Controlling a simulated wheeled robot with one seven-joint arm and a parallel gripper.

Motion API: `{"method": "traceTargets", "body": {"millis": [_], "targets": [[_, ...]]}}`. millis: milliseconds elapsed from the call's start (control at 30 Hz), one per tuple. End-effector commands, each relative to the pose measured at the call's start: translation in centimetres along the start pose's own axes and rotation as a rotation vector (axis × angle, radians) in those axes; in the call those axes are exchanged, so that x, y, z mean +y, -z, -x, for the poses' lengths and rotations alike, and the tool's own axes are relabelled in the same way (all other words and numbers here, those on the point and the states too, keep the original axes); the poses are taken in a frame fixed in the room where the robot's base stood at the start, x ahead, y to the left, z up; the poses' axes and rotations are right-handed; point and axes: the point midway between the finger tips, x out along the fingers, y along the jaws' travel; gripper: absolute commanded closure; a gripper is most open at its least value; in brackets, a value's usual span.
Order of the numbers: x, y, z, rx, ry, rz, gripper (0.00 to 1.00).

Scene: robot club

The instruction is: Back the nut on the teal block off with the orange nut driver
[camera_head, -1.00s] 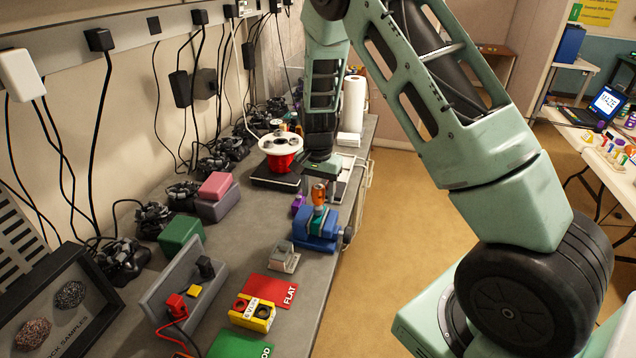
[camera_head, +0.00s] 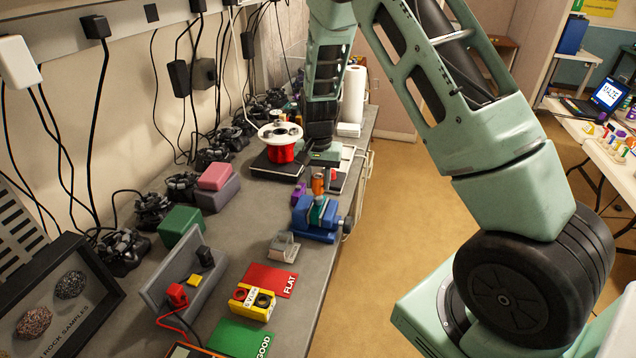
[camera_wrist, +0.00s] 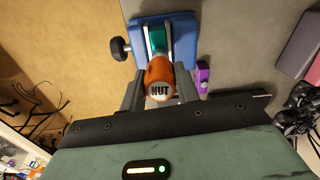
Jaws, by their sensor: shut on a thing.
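The orange nut driver (camera_head: 318,184) stands upright above the blue vise (camera_head: 313,226) on the workbench. Its round end reads "NUT" in the wrist view (camera_wrist: 160,88). My gripper (camera_wrist: 160,84) is shut on the driver, with one finger on each side of it. The teal block (camera_head: 321,212) is in the vise, directly below the driver; its teal edge also shows in the wrist view (camera_wrist: 158,40). The nut is hidden by the driver, so I cannot tell whether the driver sits on it.
The red FLAT mat (camera_head: 272,279) lies nearer. Open floor (camera_head: 400,240) lies right of the bench.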

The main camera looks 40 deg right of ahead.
Motion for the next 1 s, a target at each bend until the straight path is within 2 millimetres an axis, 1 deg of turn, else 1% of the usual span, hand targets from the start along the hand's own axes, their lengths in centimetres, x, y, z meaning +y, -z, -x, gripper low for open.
{"method": "traceTargets", "body": {"millis": [167,300,400,500,700,733,800,1000], "targets": [[0.01,0.08,-0.17,0.001,0.003,0.284,0.92],[-0.02,0.07,-0.06,0.002,0.002,0.547,0.92],[-0.06,0.03,0.04,0.001,0.002,0.676,0.92],[-0.06,0.03,0.08,0.002,0.001,0.733,0.92],[-0.12,0.0,0.09,0.002,0.001,0.737,0.92],[-0.12,0.0,0.09,0.002,0.001,0.737,0.63],[-0.12,-0.01,0.09,0.001,0.001,0.736,0.45],[-0.06,0.0,0.08,0.001,0.0,0.735,0.45]]}}
